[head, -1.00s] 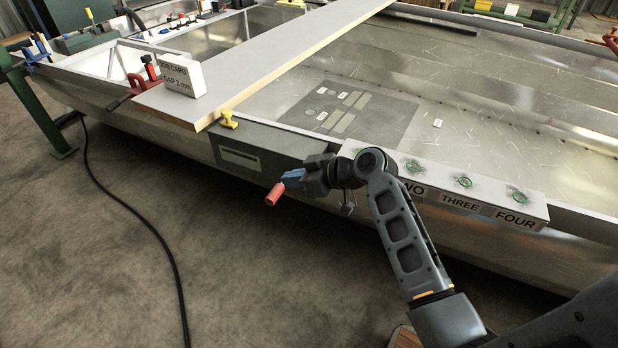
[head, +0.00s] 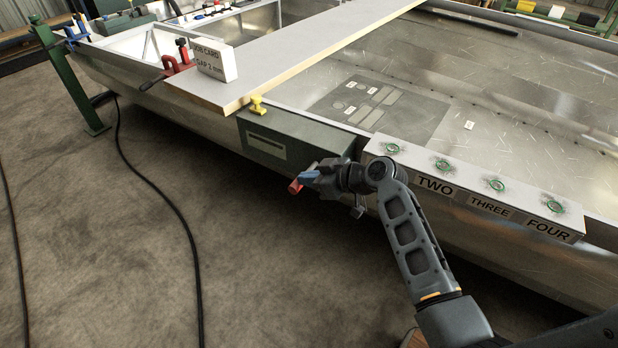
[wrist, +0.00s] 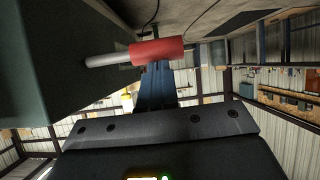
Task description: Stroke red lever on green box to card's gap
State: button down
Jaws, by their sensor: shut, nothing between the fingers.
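The green box (head: 300,137) hangs on the hull's near side, with a pale slot on its front. The red lever (head: 295,187) shows just below its front, partly hidden by my gripper (head: 308,176). In the wrist view the red lever grip (wrist: 158,52) sits on a grey rod beside the dark green box wall (wrist: 40,65). My gripper's blue fingers (wrist: 155,82) are shut and empty, with their tips at the lever grip; I cannot tell if they touch it. The white job card (head: 215,63) stands on the plank and appears to read "GAP 3 mm".
A yellow clamp (head: 258,105) sits at the plank's (head: 290,60) near corner, above the box. A red clamp (head: 178,65) stands by the card. Right of the box is a pale block (head: 470,187) with green rings and number labels. Floor in front is clear except cables.

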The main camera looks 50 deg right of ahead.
jog(key=f+n+h+b, duration=0.1)
jog(key=b, duration=0.2)
jog(key=f+n+h+b, duration=0.1)
jog(key=f+b, duration=0.1)
jog(key=b, duration=0.1)
jog(key=f+n+h+b, duration=0.1)
jog(key=f+b, duration=0.1)
jog(key=b, duration=0.1)
jog(key=shift+a+f+n+t, duration=0.2)
jog(key=shift+a+n+t, duration=0.1)
jog(key=shift+n+t, duration=0.1)
